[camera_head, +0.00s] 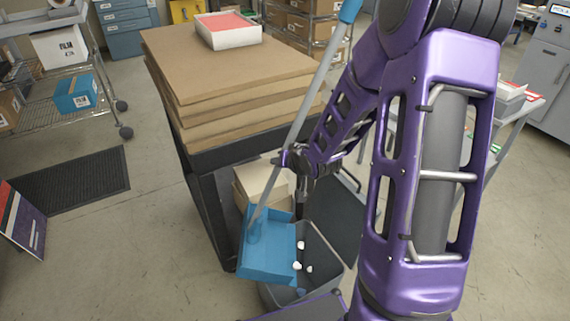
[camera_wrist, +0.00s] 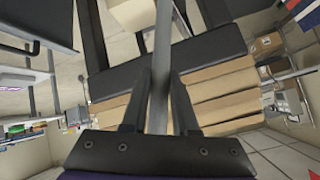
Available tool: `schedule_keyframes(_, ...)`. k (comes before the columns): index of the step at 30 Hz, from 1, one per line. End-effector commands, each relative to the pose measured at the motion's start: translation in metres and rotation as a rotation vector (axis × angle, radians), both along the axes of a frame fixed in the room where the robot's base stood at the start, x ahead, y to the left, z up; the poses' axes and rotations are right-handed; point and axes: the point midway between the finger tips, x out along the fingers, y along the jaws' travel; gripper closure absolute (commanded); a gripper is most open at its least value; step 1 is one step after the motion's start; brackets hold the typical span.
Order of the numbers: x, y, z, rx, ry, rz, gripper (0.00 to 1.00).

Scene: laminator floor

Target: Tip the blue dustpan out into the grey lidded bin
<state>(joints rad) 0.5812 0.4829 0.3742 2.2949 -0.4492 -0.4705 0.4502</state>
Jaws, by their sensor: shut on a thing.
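The blue dustpan (camera_head: 268,262) is tilted, its right edge over the mouth of the grey bin (camera_head: 329,264). Its long grey handle leans up to a blue end at the top. My gripper (camera_head: 287,160) is shut on this handle; the wrist view shows the handle (camera_wrist: 161,60) between the two fingers (camera_wrist: 158,88). Several small white pieces (camera_head: 300,245) show at the pan's right edge and against the bin's dark inside; I cannot tell which are still falling. The bin's dark lid (camera_head: 346,215) appears to stand open behind it. My arm covers part of the right side.
A dark cart (camera_head: 205,205) stacked with brown boards (camera_head: 225,75) stands just left of and behind the bin, with a cardboard box (camera_head: 262,187) low in it. A black mat (camera_head: 70,182) lies left. Open floor lies front left.

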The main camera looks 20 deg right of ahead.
Motion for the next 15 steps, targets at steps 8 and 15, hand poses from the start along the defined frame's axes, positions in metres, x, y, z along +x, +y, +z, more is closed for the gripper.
schedule_keyframes(8,0.009,0.025,-0.005,-0.053,0.009,0.003,1.0)
schedule_keyframes(15,0.015,0.04,-0.006,-0.087,0.021,0.001,1.0)
